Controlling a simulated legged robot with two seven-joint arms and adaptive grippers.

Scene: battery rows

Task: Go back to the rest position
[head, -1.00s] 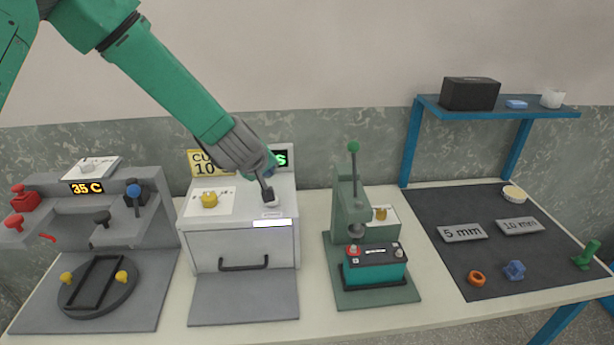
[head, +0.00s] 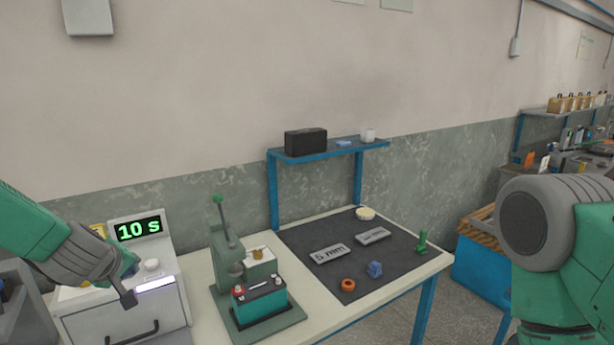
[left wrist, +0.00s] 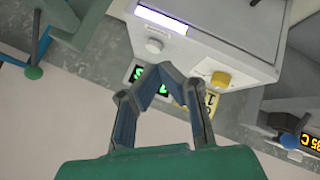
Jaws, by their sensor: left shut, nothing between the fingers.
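My left gripper (head: 128,292) is shut and empty. In the head view it is at the lower left, in front of the white-topped grey machine (head: 100,325) with a lit green "10 s" display (head: 139,229). The left wrist view shows its two fingers (left wrist: 160,72) meeting at the tips, with the machine's panel behind them. I cannot tell the exact gap to the machine. My right arm stands at the right edge of the head view; its gripper is out of the picture.
A green press (head: 225,255) holds a teal battery (head: 262,307). A dark mat (head: 330,285) carries 5 mm and 10 mm plates and small parts. A blue shelf (head: 330,152) stands behind. Floor shows between table and right arm.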

